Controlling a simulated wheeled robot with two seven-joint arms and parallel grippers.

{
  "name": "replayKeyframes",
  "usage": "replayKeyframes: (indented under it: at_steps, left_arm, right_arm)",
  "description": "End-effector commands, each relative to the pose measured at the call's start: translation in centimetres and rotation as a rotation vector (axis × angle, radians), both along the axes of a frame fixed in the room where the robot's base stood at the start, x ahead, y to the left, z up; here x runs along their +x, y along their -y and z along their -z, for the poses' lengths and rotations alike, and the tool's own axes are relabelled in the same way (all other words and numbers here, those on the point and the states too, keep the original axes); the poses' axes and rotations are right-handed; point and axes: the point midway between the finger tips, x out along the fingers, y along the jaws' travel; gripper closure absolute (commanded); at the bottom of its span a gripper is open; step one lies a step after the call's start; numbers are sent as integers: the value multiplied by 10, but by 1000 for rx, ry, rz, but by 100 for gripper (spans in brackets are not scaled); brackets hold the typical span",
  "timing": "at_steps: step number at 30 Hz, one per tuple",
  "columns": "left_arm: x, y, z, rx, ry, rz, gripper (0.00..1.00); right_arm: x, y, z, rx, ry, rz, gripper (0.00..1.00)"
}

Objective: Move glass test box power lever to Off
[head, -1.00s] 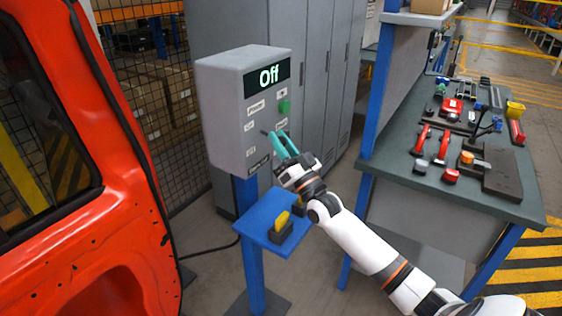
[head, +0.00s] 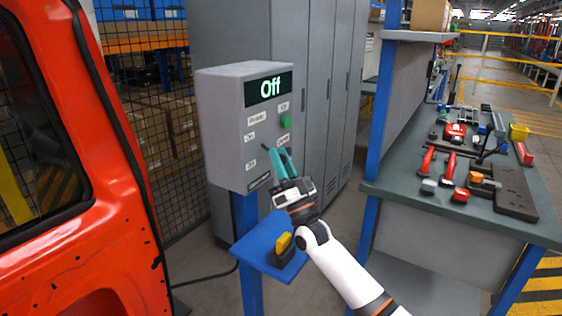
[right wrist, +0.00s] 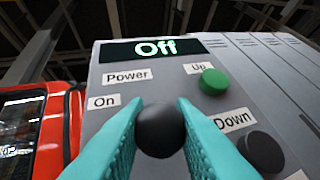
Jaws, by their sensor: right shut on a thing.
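The glass test box (head: 225,120) is a grey box on a blue post, and its display (head: 268,88) reads "Off". The power lever has a round black knob (right wrist: 160,130), seen large in the right wrist view below the "Power" label (right wrist: 127,76) and right of the "On" label (right wrist: 104,102). My right gripper (head: 279,152) has teal fingers at the box front. In the right wrist view its fingers (right wrist: 158,112) are shut on the knob from both sides. The fingers hide the lower part of the panel there. My left gripper is out of view.
A green Up button (right wrist: 213,81) and a black Down button (right wrist: 261,151) sit right of the lever. A blue shelf (head: 262,243) with a yellow-and-black device (head: 284,246) is below. A red vehicle door (head: 110,200) stands left, a tool bench (head: 400,185) right.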

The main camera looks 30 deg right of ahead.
Motion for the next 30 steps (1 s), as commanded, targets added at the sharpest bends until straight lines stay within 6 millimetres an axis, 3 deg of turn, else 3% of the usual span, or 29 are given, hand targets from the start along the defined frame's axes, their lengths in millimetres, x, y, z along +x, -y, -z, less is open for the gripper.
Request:
replayKeyframes:
  at_steps: [1,2,5,14,30]
  left_arm:
    - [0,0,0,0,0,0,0]
    - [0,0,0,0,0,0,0]
    - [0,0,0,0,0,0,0]
    - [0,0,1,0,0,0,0]
    - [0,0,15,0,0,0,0]
  right_arm:
    - [0,0,0,1,2,0,100]
    - [0,0,0,1,1,0,72]
    - [0,0,0,1,1,0,56]
    - [-1,0,2,0,0,0,56]
    - [-49,0,55,0,0,0,56]
